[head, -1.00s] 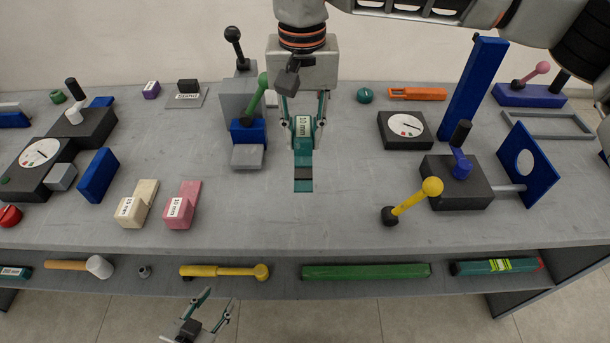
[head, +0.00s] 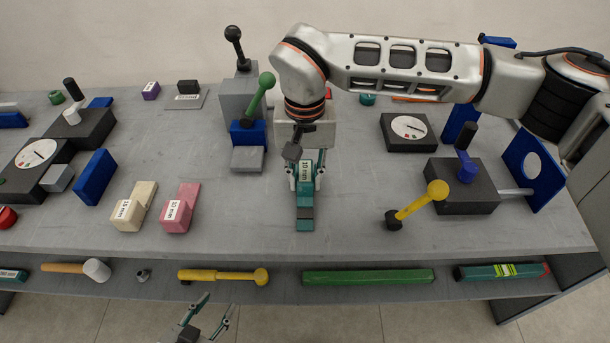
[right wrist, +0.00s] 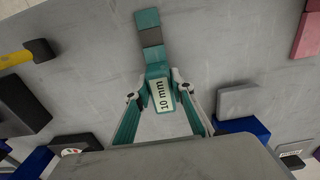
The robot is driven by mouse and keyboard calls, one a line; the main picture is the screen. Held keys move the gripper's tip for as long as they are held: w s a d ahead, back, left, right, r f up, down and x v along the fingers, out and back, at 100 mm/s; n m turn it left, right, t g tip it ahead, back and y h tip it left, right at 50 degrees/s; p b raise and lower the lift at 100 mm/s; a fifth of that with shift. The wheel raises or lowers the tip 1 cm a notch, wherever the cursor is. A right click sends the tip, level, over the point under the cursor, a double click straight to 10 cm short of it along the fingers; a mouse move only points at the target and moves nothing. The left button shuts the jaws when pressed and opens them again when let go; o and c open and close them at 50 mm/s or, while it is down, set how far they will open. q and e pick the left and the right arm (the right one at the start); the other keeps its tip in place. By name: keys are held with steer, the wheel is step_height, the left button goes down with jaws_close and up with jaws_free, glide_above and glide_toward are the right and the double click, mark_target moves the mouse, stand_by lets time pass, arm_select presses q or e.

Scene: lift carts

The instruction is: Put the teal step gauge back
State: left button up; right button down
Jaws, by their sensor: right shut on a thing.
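The teal step gauge (head: 305,221) has a dark band and a white "10 mm" label; it also shows in the right wrist view (right wrist: 147,19). My right gripper (head: 306,176) is shut on its labelled block, one finger on each side in the right wrist view (right wrist: 156,92). The gauge's stepped end points towards the table's front edge. Whether it touches the table or hangs just above it, I cannot tell. My left gripper (head: 208,312) is open and empty, low in front of the shelf.
Cream (head: 128,214) and pink (head: 177,218) step gauges stand left of the held one. A blue-and-grey fixture with a green-knobbed lever (head: 258,95) is behind left. A yellow-knobbed lever (head: 415,204) stands at right. The grey table (head: 270,232) is bare around the held gauge.

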mark_target(305, 176)
steer(key=c, duration=1.8)
jaws_free()
steer(key=shift+f, duration=0.1)
steer(key=shift+o, duration=0.4)
step_height(305, 176, up, 12)
steer(key=p, duration=0.1)
